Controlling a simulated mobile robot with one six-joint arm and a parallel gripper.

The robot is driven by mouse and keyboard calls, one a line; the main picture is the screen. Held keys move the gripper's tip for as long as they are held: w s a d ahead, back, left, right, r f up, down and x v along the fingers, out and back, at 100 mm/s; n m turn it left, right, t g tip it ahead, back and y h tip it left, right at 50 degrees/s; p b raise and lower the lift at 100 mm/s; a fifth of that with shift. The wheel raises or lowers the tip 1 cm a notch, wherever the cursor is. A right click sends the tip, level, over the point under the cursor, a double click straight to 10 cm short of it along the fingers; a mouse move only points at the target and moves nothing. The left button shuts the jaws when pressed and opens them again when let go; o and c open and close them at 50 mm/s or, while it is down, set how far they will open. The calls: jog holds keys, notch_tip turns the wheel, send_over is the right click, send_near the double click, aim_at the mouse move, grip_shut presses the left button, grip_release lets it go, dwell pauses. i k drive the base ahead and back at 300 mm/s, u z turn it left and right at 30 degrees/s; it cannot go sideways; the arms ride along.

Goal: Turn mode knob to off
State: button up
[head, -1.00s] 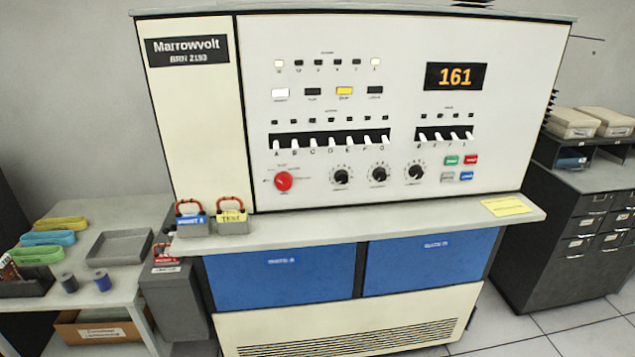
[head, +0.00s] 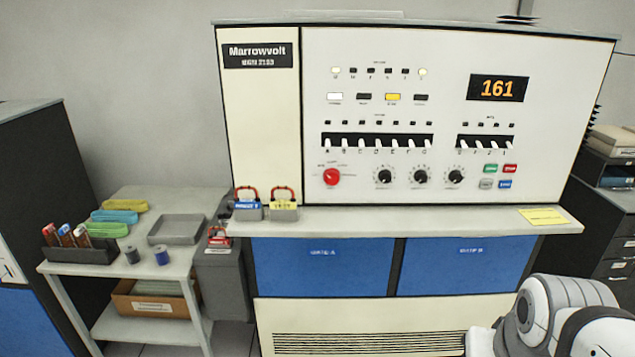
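The mode knob looks to be the red round knob (head: 331,177) at the lower left of the white control panel (head: 450,70). Small marks surround it, too small to read, so its setting cannot be told. A white and grey part of my arm shows at the bottom right of the head view, low in front of the machine. My gripper's fingers cannot be seen. Nothing of mine touches the knob.
A side table (head: 130,262) stands left. The ledge's middle is clear.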

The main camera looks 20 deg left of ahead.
aim_at(331, 176)
jog(key=z, duration=0.05)
jog(key=i, duration=1)
jog(key=u, duration=0.05)
